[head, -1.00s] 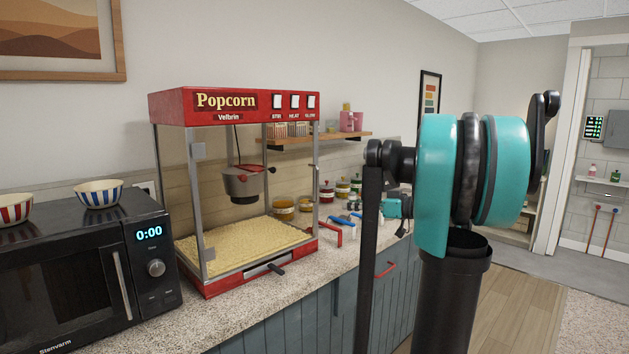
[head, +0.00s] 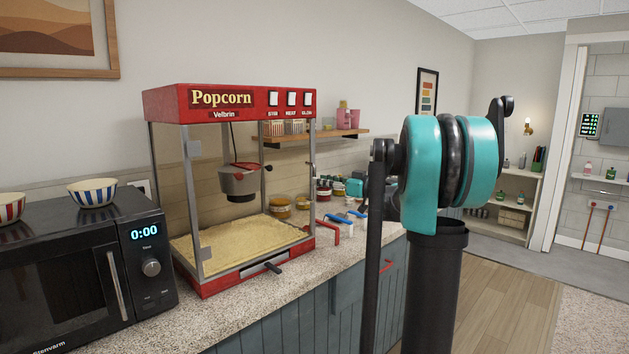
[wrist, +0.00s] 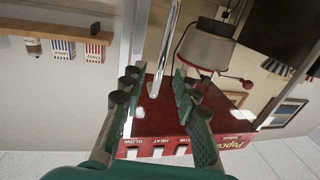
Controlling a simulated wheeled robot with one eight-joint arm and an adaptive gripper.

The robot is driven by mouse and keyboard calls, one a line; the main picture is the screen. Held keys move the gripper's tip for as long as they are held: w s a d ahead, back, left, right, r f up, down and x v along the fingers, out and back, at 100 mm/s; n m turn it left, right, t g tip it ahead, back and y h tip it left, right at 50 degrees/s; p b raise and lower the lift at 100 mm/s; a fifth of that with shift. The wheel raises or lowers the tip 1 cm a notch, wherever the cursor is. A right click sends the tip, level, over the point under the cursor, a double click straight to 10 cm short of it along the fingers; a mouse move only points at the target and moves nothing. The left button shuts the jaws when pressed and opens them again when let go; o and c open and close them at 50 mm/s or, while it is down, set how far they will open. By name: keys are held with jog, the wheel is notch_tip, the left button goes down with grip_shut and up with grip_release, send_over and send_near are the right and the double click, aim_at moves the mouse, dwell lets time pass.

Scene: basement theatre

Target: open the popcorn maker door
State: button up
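The popcorn maker (head: 231,101) is a red-topped glass case on the counter. Its front glass door (head: 218,208) looks closed, with hinge plates on the left post and a small dark handle (head: 313,165) on the right post. The kettle (head: 240,181) hangs inside above popcorn. My gripper (wrist: 159,78) is open in the wrist view, its two fingers apart with a bright metal post (wrist: 168,45) of the popcorn maker in line between them. I cannot tell whether they touch it. In the head view my arm hides most of the gripper, right of the case.
A black microwave (head: 75,283) stands left of the popcorn maker with striped bowls (head: 94,191) on top. A wall shelf (head: 335,134) with cartons hangs behind. Jars (head: 279,206) and red and blue handled scoops (head: 328,227) lie right of the case. Floor (head: 505,305) is free at right.

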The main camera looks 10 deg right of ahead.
aim_at(314, 200)
jog(key=shift+x, duration=2)
grip_shut()
